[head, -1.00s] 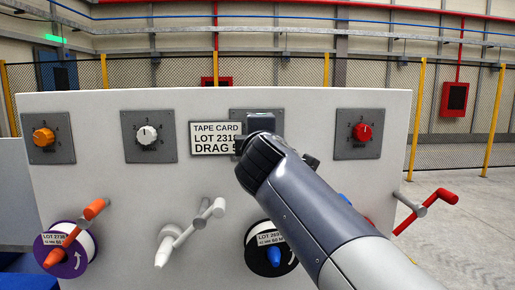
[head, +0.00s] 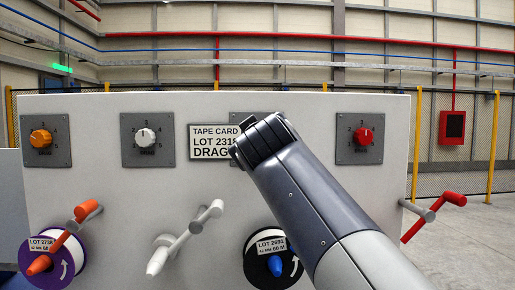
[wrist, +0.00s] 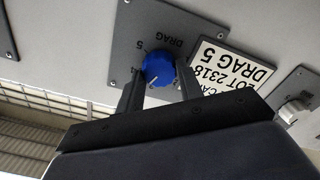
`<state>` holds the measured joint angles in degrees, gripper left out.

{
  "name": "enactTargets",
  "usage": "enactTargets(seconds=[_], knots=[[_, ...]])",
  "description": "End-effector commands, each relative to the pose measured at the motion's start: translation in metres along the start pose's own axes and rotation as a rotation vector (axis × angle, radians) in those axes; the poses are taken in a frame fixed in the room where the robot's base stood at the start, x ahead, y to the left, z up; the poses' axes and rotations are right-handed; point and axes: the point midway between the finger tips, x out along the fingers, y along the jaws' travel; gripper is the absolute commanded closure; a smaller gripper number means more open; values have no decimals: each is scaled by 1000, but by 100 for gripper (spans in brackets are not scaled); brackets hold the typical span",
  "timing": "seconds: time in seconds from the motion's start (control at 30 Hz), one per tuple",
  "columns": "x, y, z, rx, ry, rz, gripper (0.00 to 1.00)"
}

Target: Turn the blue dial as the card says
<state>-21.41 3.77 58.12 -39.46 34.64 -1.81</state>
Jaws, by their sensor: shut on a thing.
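The blue dial (wrist: 158,68) sits on a grey plate (wrist: 128,38) marked DRAG, with a 5 and part of a 4 showing beside it. My gripper (wrist: 160,74) is shut on the dial, one finger on each side. A pale pointer mark shows on the dial's near edge; its exact setting is hard to read. The tape card (wrist: 228,78) beside the plate reads LOT 2318, DRAG 5; it also shows in the head view (head: 207,142). In the head view my gripper and wrist (head: 258,140) hide the dial.
Orange (head: 40,138), white (head: 145,136) and red (head: 364,136) dials sit on similar plates along the panel. Below are crank handles, including orange (head: 62,240), white (head: 185,236) and red (head: 432,216), and reels labelled LOT 2738 and LOT 2691.

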Motion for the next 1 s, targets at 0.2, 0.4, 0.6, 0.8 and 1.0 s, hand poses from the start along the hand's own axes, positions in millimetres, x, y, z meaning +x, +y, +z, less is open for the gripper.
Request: enactTargets(seconds=[0.2,0.4,0.6,0.8,1.0], knots=[[0,-2,4,206,-3,0,88],[1,-2,4,396,-3,0,88],[1,-1,4,586,-3,0,88],[1,-1,4,776,-4,0,88],[1,0,4,966,-5,1,88]])
